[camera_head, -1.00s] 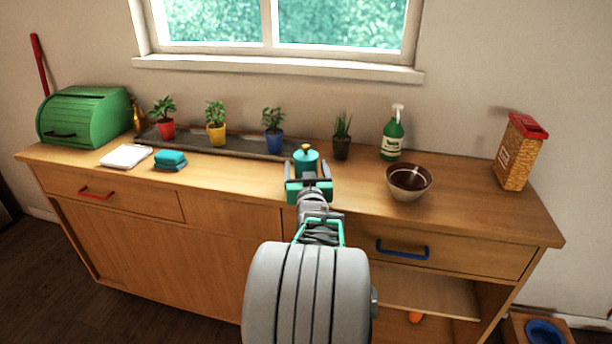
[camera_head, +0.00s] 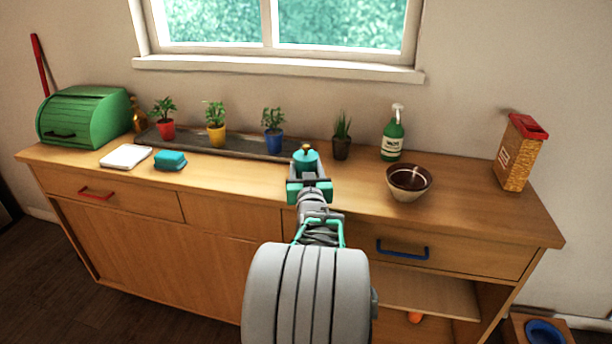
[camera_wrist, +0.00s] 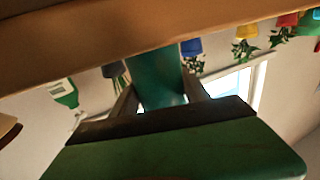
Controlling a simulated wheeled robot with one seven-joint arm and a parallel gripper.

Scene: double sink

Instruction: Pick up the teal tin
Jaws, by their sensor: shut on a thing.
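The teal tin (camera_head: 306,158) has a yellow knob on top and stands upright near the middle of the counter. In the wrist view the tin (camera_wrist: 158,80) sits between my two fingers. My gripper (camera_head: 307,171) reaches in from the front and is shut on the tin's sides. The wrist view, which is upside down, shows one finger on each side of it (camera_wrist: 160,97). The tin's lower part is hidden by my gripper in the head view, so I cannot tell if it touches the counter.
Potted plants on a dark tray (camera_head: 240,145) stand behind the tin, with a dark pot (camera_head: 341,149) just right. A brown bowl (camera_head: 409,184) and a green spray bottle (camera_head: 392,139) are further right.

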